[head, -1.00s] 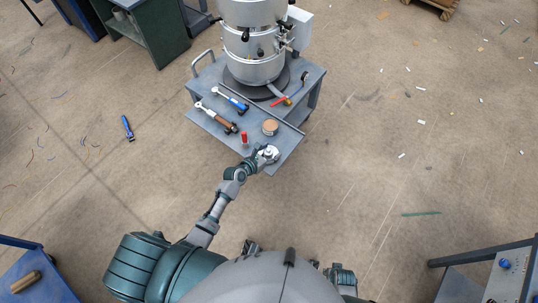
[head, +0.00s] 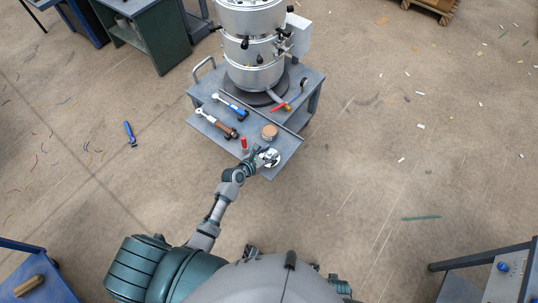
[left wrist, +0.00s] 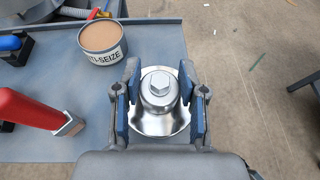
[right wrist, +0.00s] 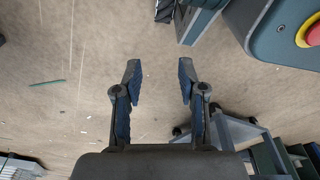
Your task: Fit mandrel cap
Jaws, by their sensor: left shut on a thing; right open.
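The mandrel cap is a shiny silver piece with a hex bolt head on top. In the left wrist view the cap (left wrist: 160,112) sits between the blue-padded fingers of my left gripper (left wrist: 160,78), which is shut on it. In the head view the cap (head: 271,158) is at the front corner of the cart's lower shelf, with my left gripper (head: 263,156) at it. I cannot tell whether it is off the shelf. The silver extruder (head: 253,50) stands on the cart behind; its top is cut off. My right gripper (right wrist: 159,78) is open and empty over the floor.
On the cart (head: 278,170) are an anti-seize tin (head: 270,132), a red-handled tool (head: 244,144), a brown-handled tool (head: 215,124), a blue-handled tool (head: 231,106) and a red-handled brush (head: 288,103). A shelf lip runs behind the tin. Floor to the right is mostly free.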

